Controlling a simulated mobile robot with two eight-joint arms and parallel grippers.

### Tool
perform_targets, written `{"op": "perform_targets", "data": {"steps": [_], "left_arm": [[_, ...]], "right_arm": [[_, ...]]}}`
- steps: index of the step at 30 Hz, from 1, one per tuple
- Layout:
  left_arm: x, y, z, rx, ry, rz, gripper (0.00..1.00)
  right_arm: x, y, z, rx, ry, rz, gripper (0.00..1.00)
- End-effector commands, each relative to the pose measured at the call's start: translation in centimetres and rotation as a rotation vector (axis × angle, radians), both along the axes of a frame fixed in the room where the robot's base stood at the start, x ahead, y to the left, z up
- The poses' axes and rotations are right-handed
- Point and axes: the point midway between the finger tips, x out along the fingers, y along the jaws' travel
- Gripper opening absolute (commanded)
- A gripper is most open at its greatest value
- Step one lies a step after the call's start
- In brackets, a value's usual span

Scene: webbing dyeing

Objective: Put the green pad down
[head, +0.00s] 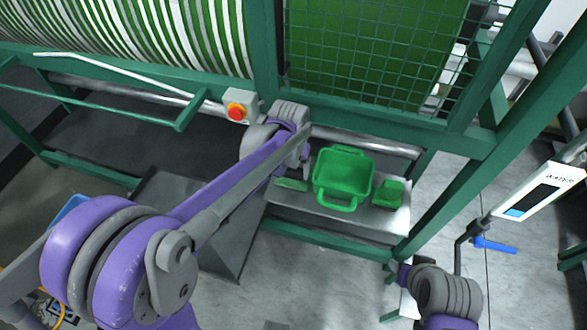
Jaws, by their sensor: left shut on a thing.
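A flat green pad (291,184) shows at the left end of a grey metal shelf, just below the wrist of my left arm. My left gripper (303,168) is shut on the pad. The wrist hides most of the fingers, and I cannot tell whether the pad touches the shelf. A green tub with handles (343,201) stands on the shelf just right of the pad. A small green scoop-like piece (388,193) lies right of the tub.
The metal shelf (285,200) sits inside a green machine frame (420,205), under a mesh guard (370,50). A red button box (238,108) is close to my left wrist. Grey floor lies in front.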

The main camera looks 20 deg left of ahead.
Motion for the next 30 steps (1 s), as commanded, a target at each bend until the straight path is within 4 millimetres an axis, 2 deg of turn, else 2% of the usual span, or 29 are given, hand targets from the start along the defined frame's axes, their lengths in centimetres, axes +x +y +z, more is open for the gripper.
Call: {"op": "perform_targets", "data": {"steps": [4, 5, 9, 16, 20, 23, 30], "left_arm": [[0.0, 0.0, -0.3, 0.000, 0.001, 0.000, 0.30], [0.0, 0.0, -0.4, 0.000, 0.001, 0.000, 0.76], [0.0, 0.0, -0.3, 0.000, 0.000, 0.000, 1.00], [0.0, 0.0, -0.2, 0.000, 0.000, 0.000, 1.00], [-0.1, 0.0, 0.7, 0.000, 0.000, 0.000, 1.00], [-0.3, 0.0, 2.3, 0.000, 0.000, 0.000, 1.00], [-0.9, 0.1, 7.6, 0.000, -0.001, 0.000, 1.00]], "right_arm": [[-0.1, 0.0, -0.3, 0.000, 0.002, 0.000, 0.50], [-0.1, 0.0, -0.3, 0.000, 0.002, 0.000, 0.50], [-0.1, 0.0, -0.2, 0.000, 0.002, 0.000, 0.50], [-0.1, 0.0, -0.2, 0.000, 0.001, 0.000, 0.50], [0.0, 0.0, 0.1, 0.000, -0.001, 0.000, 0.50], [0.1, 0.0, 0.2, 0.000, -0.001, 0.000, 0.50], [0.2, 0.0, 0.6, 0.000, -0.004, 0.000, 0.50]]}}
